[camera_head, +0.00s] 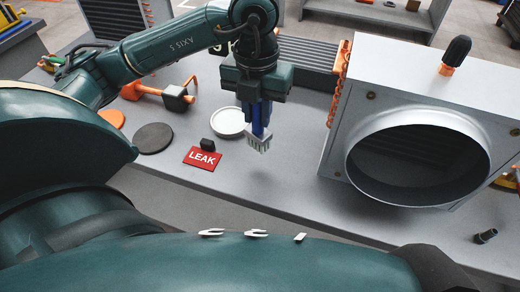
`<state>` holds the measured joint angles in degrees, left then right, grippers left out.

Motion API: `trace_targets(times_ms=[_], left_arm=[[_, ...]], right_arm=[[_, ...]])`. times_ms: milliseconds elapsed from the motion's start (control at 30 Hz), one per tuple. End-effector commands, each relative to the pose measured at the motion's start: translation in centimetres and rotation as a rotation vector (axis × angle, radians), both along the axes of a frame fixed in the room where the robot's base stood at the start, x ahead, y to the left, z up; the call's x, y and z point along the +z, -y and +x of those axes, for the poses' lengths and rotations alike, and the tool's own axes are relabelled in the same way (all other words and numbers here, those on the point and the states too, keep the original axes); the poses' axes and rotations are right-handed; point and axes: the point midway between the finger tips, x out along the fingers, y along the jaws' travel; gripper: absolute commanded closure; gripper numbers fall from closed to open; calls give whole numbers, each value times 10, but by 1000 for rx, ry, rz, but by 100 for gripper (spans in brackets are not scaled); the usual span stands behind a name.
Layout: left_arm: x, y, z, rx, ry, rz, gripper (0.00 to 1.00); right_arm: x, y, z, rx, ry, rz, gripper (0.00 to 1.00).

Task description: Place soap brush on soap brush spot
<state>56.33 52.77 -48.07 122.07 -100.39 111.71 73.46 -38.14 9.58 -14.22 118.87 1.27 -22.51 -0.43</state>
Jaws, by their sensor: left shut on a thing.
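My left gripper (258,105) points down and is shut on the soap brush (257,139), which has a blue handle and a pale, toothed head. The brush hangs bristles down above the grey table, just right of a white round dish (229,122). A faint shadow shows on the table below it. A dark round disc (153,138) and an orange round disc (112,118) lie flat to the left. I cannot tell which of these marks the soap brush spot. My right gripper is not in view.
A red LEAK sign (202,159) with a black clip lies left of the brush. An orange-and-black tool (165,95) lies behind. A large metal housing (425,85) with a round duct stands at right. A small dark fitting (485,236) lies near the right front.

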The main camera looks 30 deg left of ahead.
Motion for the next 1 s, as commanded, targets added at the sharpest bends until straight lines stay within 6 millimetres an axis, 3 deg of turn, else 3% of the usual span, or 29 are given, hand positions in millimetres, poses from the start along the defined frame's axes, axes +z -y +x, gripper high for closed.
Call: trace_targets(times_ms=[200,600,933,967,1000], left_arm=[[-39,0,-1,-1,-4,1,100],[-82,0,-1,-2,-2,1,100],[-88,0,0,-3,0,0,100],[-87,0,0,-3,0,0,77],[-86,0,0,-3,0,0,74]], right_arm=[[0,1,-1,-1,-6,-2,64],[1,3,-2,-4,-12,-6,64],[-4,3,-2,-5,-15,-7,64],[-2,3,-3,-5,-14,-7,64],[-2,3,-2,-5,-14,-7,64]])
